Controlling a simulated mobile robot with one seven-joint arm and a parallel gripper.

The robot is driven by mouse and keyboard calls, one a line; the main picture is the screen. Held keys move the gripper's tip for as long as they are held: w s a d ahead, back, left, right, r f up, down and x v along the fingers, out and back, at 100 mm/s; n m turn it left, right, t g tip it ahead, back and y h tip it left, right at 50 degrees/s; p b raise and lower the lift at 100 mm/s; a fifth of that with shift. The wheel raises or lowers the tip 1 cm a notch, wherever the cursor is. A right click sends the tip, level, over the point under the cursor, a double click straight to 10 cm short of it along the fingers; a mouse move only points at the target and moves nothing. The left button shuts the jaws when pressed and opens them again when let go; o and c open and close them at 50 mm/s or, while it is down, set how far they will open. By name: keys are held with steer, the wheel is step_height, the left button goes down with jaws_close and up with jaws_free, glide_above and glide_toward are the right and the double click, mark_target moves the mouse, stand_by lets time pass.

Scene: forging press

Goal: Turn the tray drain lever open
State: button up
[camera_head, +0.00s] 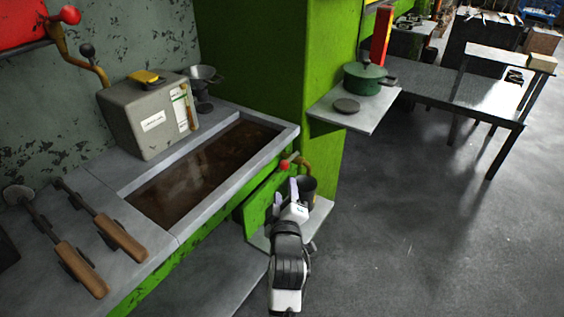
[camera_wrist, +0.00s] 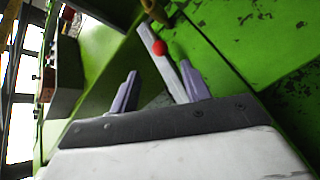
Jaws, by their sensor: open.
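The tray (camera_head: 232,183) is a long grey trough with dark brown liquid in it, in the head view. The drain lever's red ball knob (camera_head: 284,165) shows at the tray's right, by a curved brass-coloured pipe (camera_head: 302,163). My gripper (camera_head: 297,184) is just below the knob, over a small low shelf. In the wrist view the red knob (camera_wrist: 159,47) lies beyond my open, empty fingers (camera_wrist: 159,68), roughly in line with the gap between them. I see no contact with it. The lever's arm is hard to make out.
Green panels flank the tray. A grey box (camera_head: 150,112) stands behind the tray; wooden-handled tools (camera_head: 100,225) lie left. A shelf with a green pot (camera_head: 364,78) is at upper right. The floor at right is clear.

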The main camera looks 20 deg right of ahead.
mark_target(284, 169)
steer(key=p+x, duration=0.2)
steer(key=x, duration=0.9)
steer(key=shift+w, duration=0.15)
steer(key=shift+c, duration=0.4)
jaws_close()
